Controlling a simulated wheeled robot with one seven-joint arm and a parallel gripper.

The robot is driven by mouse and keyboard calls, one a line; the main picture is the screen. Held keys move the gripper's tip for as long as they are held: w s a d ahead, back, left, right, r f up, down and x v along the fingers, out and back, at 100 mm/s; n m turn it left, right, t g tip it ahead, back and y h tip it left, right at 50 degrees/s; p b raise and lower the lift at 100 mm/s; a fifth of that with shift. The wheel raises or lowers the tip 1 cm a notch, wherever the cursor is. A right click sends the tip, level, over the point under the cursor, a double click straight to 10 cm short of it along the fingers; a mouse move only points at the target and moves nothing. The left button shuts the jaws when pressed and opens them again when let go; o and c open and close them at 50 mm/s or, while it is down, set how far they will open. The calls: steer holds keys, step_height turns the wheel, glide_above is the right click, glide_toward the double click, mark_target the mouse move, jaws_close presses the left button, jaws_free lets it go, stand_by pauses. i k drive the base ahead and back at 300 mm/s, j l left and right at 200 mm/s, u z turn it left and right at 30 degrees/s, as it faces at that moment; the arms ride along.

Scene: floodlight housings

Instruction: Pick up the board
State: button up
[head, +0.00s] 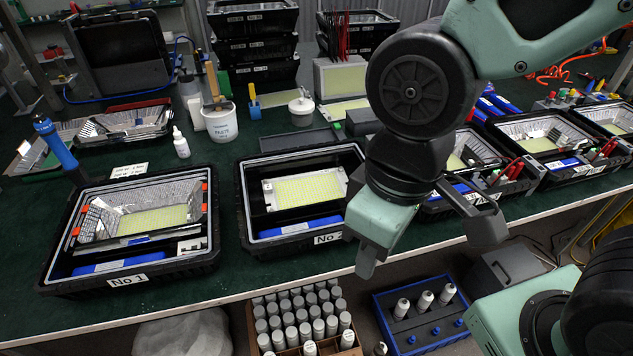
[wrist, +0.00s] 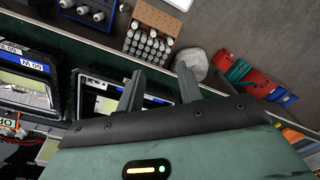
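A yellow LED board (head: 306,188) with a pale edge lies in the black housing No 2 (head: 250,222), at the centre of the head view. Another yellow board (head: 153,220) sits inside a silver reflector in housing No 1 (head: 178,268) to the left. My gripper (head: 426,245) is open and empty, right of housing No 2 and near the bench's front edge. In the wrist view my gripper (wrist: 158,88) shows two spread fingers with nothing between them. A black housing (wrist: 80,101) shows partly behind the left finger there; I cannot tell its number.
More housings with reflectors (head: 540,133) line the bench at right. A white paste tub (head: 221,123) and a small bottle (head: 181,145) stand behind. Below the front edge are a box of bottles (head: 297,318) and a blue crate (head: 420,310). Green bench top (head: 225,275) is bare between housings No 1 and No 2.

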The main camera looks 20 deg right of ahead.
mark_target(298, 190)
steer(key=j+z, duration=0.2)
steer(key=j, duration=0.55)
steer(key=k+j+z, duration=0.15)
steer(key=j, duration=0.6)
steer(key=i, duration=0.1)
